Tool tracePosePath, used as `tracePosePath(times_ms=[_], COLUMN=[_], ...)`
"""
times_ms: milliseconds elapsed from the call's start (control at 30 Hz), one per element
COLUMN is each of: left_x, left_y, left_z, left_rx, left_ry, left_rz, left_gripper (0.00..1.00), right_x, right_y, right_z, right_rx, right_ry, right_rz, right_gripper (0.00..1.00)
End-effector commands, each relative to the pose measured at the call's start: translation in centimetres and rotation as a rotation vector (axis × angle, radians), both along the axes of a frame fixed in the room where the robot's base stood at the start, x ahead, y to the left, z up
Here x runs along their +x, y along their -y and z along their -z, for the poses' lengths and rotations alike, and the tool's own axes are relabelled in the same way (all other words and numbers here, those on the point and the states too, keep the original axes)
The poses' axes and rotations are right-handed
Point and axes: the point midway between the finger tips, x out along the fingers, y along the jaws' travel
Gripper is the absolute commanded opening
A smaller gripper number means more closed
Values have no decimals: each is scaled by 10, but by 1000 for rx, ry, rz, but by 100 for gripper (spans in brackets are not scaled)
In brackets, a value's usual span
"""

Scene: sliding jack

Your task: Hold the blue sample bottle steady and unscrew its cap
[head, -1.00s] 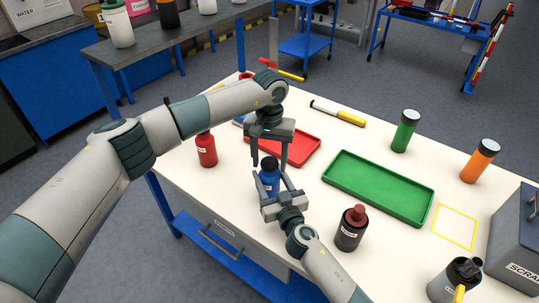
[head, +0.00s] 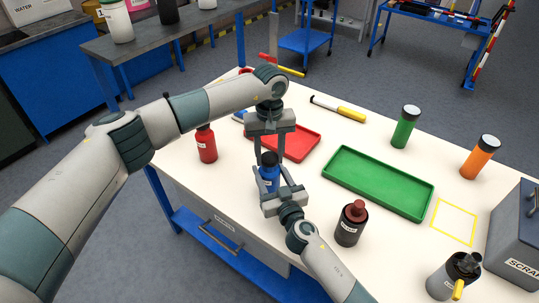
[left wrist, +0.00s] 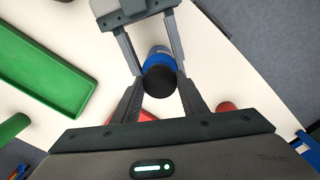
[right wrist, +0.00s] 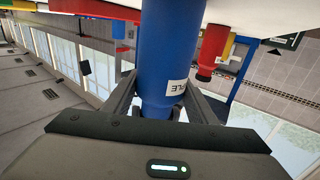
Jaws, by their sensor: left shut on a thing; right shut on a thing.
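The blue sample bottle (head: 269,174) stands upright near the front edge of the table, with a black cap (left wrist: 160,90) on top. My left gripper (head: 268,158) reaches down from above, and its fingers are shut on the cap. The left wrist view shows the fingertips on both sides of the cap. My right gripper (head: 282,194) comes from the front and is shut on the bottle's blue body. The right wrist view shows the blue body (right wrist: 168,55), with part of a white label, between its fingers. The cap's lower rim is partly hidden by the left fingers.
A red tray (head: 311,150) lies just behind the bottle, a green tray (head: 385,205) to the right. A red bottle (head: 206,145) stands left; a dark red-capped bottle (head: 350,223) stands near the right arm. Green (head: 405,128) and orange (head: 480,158) bottles stand farther off.

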Motion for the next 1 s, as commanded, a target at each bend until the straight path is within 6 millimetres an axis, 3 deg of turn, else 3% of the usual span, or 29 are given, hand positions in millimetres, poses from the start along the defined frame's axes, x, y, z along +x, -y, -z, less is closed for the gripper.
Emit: tracePosePath(times_ms=[1000], left_x=[0], left_y=[0], left_z=[-1], left_rx=[0], left_ry=[-1], left_rz=[-1575], left_gripper=[12], right_x=[0], right_y=[1], right_z=[1], right_rx=[0], right_ry=[-1], right_rz=[1], right_gripper=[0])
